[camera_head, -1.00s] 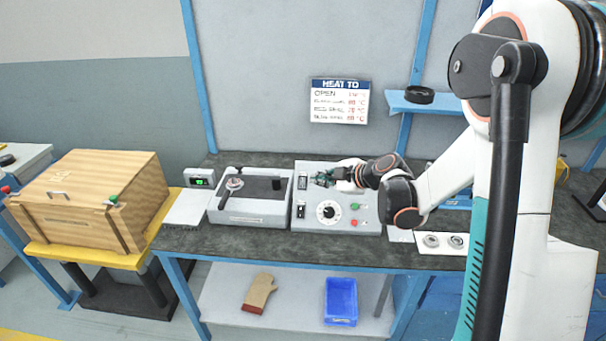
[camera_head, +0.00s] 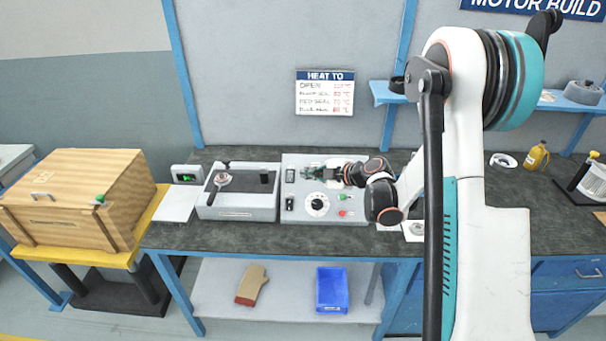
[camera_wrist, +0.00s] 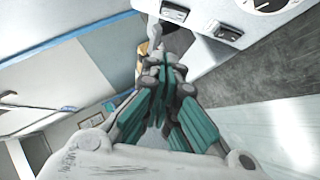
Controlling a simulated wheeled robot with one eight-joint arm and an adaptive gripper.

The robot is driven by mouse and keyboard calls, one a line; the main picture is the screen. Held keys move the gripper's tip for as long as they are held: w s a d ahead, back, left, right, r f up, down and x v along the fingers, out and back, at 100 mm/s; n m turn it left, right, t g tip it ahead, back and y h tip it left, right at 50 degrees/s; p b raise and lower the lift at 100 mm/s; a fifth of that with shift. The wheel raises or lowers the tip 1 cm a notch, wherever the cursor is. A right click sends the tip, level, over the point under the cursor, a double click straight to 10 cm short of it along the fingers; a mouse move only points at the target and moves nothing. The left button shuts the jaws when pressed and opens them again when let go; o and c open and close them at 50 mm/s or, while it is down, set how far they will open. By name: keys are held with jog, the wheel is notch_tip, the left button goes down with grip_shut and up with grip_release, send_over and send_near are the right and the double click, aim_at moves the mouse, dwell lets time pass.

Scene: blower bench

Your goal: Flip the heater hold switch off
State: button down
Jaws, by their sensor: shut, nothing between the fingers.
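A grey control box (camera_head: 325,217) stands on the dark bench, with a black switch at its upper left (camera_head: 290,175) and another black switch at its lower left (camera_head: 289,203). The labels are too small to read, so I cannot tell which is the heater hold switch or how either is set. My gripper (camera_head: 307,173) is shut and empty over the upper part of the box, just right of the upper switch. In the wrist view my gripper (camera_wrist: 163,72) has its fingers together; the two switches (camera_wrist: 175,12) (camera_wrist: 228,33) show beyond them. I cannot tell whether the fingertips touch the box.
The box also carries a dial (camera_head: 317,205), a green button (camera_head: 342,197) and a red button (camera_head: 341,212). A wooden crate (camera_head: 75,195) is at far left.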

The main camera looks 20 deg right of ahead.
aim_at(293, 185)
jog(key=x, duration=0.3)
jog(key=d+b+x, duration=0.1)
jog(key=x, duration=0.3)
jog(key=d+f+b+x, duration=0.1)
jog(key=x, duration=0.3)
jog(key=shift+w, duration=0.35)
jog(key=shift+w+f, duration=0.3)
jog(key=shift+w, duration=0.1)
jog(key=shift+d, duration=0.1)
jog(key=shift+w+d+f+b, duration=0.1)
jog(key=shift+w+f+b, duration=0.1)
jog(key=shift+w+b, duration=0.25)
jog(key=shift+s+r, duration=0.1)
jog(key=shift+s, duration=0.05)
jog(key=shift+r, duration=0.2)
jog(key=shift+r+p, duration=0.3)
jog(key=shift+r, duration=0.3)
